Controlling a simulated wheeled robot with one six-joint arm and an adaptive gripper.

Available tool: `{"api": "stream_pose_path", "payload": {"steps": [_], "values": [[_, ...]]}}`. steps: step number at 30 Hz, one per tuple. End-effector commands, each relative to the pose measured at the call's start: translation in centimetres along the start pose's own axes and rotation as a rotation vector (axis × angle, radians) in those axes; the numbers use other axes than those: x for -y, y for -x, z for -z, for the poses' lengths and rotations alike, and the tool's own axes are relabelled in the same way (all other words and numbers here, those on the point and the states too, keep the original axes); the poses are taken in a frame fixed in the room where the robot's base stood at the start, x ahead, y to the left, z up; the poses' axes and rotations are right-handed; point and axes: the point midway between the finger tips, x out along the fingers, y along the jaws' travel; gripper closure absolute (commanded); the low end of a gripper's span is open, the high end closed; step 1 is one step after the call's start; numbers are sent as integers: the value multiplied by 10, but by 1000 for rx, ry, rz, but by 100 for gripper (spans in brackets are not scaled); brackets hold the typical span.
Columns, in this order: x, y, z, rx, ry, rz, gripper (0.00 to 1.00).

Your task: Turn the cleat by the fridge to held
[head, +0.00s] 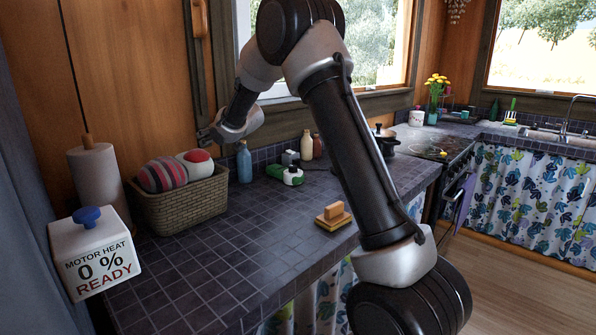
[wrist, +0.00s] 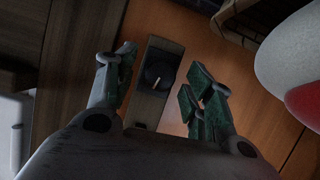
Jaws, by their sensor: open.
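My gripper (head: 207,133) is open at the wooden wall, above and behind the basket in the head view. In the wrist view my open gripper (wrist: 158,74) has a finger on either side of a dark round knob (wrist: 157,66) with a pale pointer mark. The knob sits on a narrow grey plate (wrist: 149,107) on the wood. It appears to be the cleat, but I see no label. The fingers look apart from the knob; their depth to it is unclear. In the head view the knob is hidden behind my gripper.
A wicker basket (head: 182,207) with a striped ball (head: 163,175) and a red-and-white ball (head: 196,160) stands close below my gripper. A blue bottle (head: 244,162) is to its right. A paper roll (head: 98,180) and a white display box (head: 93,258) stand left. The front tiles are clear.

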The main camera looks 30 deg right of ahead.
Motion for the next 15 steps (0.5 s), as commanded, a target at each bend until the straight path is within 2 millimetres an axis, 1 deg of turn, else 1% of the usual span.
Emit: {"api": "stream_pose_path", "payload": {"steps": [8, 15], "values": [[-3, 0, -1, 1, -214, 88, 48], [-5, -1, -3, 2, -469, 194, 48]]}}
